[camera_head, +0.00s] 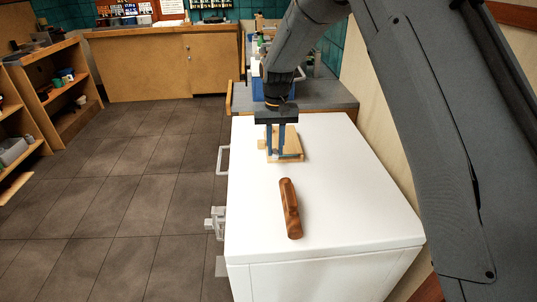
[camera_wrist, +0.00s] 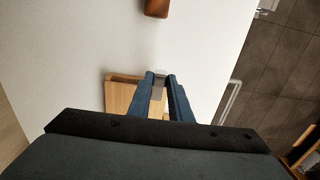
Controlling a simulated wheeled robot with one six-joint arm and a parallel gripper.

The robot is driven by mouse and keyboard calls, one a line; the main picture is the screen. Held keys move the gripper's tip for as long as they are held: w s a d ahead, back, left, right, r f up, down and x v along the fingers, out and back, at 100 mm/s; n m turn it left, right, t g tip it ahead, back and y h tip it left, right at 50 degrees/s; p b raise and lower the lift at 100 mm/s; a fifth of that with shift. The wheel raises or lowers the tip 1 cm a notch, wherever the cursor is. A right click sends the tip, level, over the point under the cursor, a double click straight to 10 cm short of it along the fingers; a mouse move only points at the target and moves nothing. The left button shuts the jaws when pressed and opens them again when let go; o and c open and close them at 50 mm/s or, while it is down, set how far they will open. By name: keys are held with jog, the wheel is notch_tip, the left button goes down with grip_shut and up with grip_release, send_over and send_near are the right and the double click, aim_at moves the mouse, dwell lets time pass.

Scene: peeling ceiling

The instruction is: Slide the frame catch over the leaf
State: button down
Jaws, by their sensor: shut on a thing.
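A pale wooden frame (camera_head: 296,143) with its leaf lies on the white top, toward the far end; it also shows in the wrist view (camera_wrist: 121,96). I cannot clearly tell leaf from frame. My gripper (camera_head: 276,156) points down over the frame, its blue fingers nearly together. In the wrist view my gripper (camera_wrist: 161,76) is closed on a small grey piece (camera_wrist: 160,71), which looks like the frame catch. The fingers hide most of it, and I cannot tell whether it overlaps the leaf.
A brown wooden cylinder-like block (camera_head: 290,208) lies on the white top (camera_head: 350,190), nearer than the frame; its end shows in the wrist view (camera_wrist: 156,8). A cluttered grey counter (camera_head: 318,94) stands behind. Handles stick out at the left side. Tiled floor (camera_head: 130,170) is clear.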

aim_at(275, 151)
jog(key=shift+w, duration=0.15)
jog(key=c, duration=1.6)
grip_release()
jog(key=shift+d, duration=0.1)
jog(key=shift+r+b, duration=1.1)
jog(key=shift+r, duration=2.85)
jog(key=s+d+f+m, duration=0.1)
jog(key=s+d+f, duration=0.1)
jog(key=s+d, duration=1.25)
jog(key=shift+m+t, duration=0.5)
jog(key=shift+t, duration=0.1)
jog(key=s+d+f, duration=0.1)
jog(key=s+d, duration=0.2)
jog(key=s, duration=0.1)
jog(key=s+d+f, duration=0.1)
jog(key=s+d, duration=0.2)
jog(key=s, duration=0.2)
jog(key=s+d+f, duration=0.1)
jog(key=s+d, duration=0.2)
jog(key=s, duration=0.2)
jog(key=shift+s+f, duration=0.15)
jog(key=shift+f, duration=0.2)
